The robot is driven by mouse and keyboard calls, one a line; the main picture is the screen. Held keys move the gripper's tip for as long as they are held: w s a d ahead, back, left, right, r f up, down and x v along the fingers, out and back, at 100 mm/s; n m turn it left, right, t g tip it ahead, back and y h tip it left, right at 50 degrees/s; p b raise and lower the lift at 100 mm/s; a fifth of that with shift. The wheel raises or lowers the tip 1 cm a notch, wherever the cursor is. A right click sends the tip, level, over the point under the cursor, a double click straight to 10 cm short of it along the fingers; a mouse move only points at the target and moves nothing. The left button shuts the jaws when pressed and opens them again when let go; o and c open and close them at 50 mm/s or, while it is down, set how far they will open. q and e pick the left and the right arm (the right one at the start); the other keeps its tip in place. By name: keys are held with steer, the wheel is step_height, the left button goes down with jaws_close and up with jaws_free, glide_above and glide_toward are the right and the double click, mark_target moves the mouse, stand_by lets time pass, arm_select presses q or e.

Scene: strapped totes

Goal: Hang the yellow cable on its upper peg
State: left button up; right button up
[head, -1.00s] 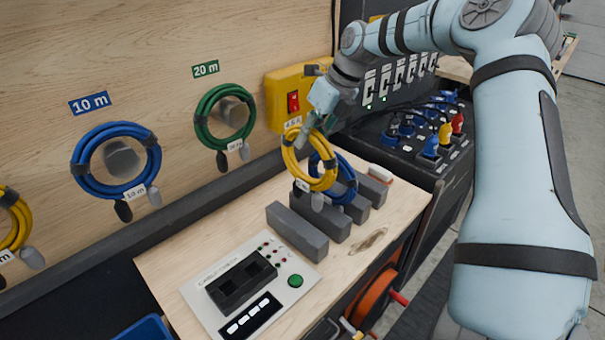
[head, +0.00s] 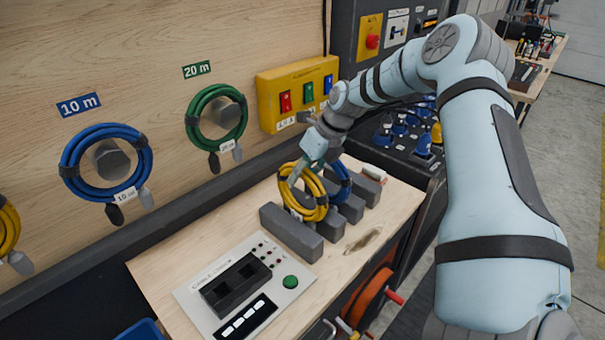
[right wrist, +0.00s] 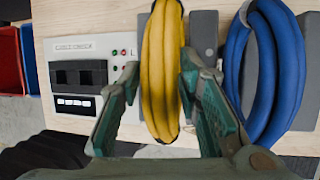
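The yellow cable (head: 321,197) is a coil standing upright in the slotted block rack (head: 291,232) on the bench, in front of a blue coil (head: 343,180). My right gripper (head: 306,165) is at the top of the yellow coil. In the right wrist view, its green-padded fingers (right wrist: 160,80) are on either side of the yellow coil (right wrist: 162,60), with a gap at the left finger, so it looks open. No empty upper peg shows. My left gripper is out of view.
On the wall, a blue coil (head: 72,165) and a green coil (head: 194,122) hang on pegs. Another yellow coil (head: 8,228) is cut off at the left edge. A yellow switch box (head: 290,76) is behind my right gripper. A tester panel (head: 205,315) lies in front of the rack.

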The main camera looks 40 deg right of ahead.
steer(key=shift+o, duration=0.7)
steer(key=shift+r, duration=0.1)
steer(key=shift+r+p, duration=0.25)
steer(key=shift+p, duration=0.25)
steer(key=v, duration=1.3)
steer(key=shift+s+d+b, duration=0.4)
steer(key=shift+s+d, duration=0.1)
steer(key=shift+s, duration=0.05)
steer(key=shift+r, duration=0.1)
